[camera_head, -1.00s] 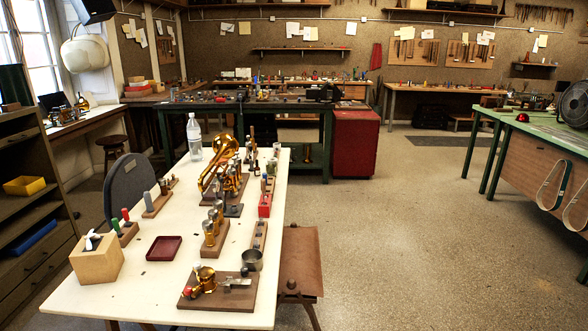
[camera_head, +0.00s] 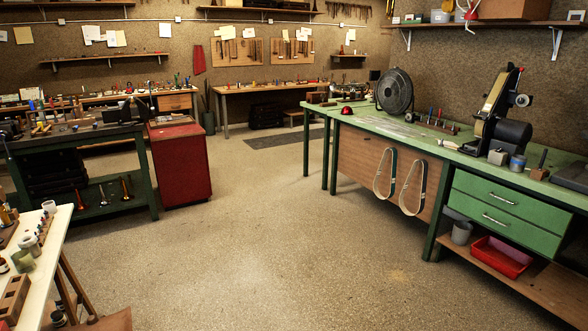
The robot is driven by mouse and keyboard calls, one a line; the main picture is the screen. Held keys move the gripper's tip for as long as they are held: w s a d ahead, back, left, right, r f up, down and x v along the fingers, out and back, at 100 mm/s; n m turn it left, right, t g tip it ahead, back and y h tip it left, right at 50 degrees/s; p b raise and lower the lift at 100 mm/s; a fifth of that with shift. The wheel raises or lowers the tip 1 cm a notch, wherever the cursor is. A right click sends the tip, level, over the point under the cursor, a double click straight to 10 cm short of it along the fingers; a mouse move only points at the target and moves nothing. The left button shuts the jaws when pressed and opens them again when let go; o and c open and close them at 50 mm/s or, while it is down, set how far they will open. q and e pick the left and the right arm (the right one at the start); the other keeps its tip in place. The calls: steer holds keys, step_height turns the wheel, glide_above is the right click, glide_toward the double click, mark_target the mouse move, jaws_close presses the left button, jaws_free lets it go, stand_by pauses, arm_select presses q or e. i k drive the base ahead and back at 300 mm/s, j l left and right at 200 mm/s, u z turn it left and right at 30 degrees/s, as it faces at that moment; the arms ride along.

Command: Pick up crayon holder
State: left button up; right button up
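I cannot pick out the crayon holder for certain at this size. A small rack with red and blue upright pieces (camera_head: 437,122) stands on the green workbench (camera_head: 404,130), between the fan and the belt grinder. Another wooden holder with blue-topped pieces (camera_head: 40,120) stands on the dark bench at the left. A brown wooden block with square openings (camera_head: 12,298) is on the cream table at the lower left edge. Neither of my grippers shows in this view.
The concrete floor (camera_head: 270,235) is clear between the cream table (camera_head: 50,255) and the green workbench. A red cabinet (camera_head: 180,165) stands by the dark bench. A fan (camera_head: 395,90), a belt grinder (camera_head: 500,115) and a red tray (camera_head: 500,257) are at the right.

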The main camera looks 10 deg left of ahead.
mark_target(31, 103)
steer(key=i+u, duration=0.2)
steer(key=i, duration=0.3)
steer(key=i+u, duration=0.2)
steer(key=i, duration=0.25)
steer(key=i+l+u, duration=0.2)
steer(key=i, duration=0.3)
steer(key=i+u, duration=0.15)
steer(key=i, duration=0.3)
steer(key=i+l+u, duration=0.2)
steer(key=i, duration=0.25)
steer(key=i+u, duration=0.2)
steer(key=i, duration=0.45)
steer(key=i+u, duration=0.25)
steer(key=i, duration=0.45)
steer(key=i+l+u, duration=0.2)
steer(key=i, duration=0.45)
steer(key=i+j+u, duration=0.25)
steer(key=i+u, duration=0.2)
steer(key=i, duration=0.6)
steer(key=i+l+u, duration=0.1)
steer(key=i+u, duration=0.35)
steer(key=i, duration=0.6)
steer(key=i+j+z, duration=0.4)
steer(key=i+j, duration=0.25)
steer(key=i, duration=0.15)
steer(key=z, duration=0.75)
steer(key=i+j+z, duration=0.1)
steer(key=j, duration=0.2)
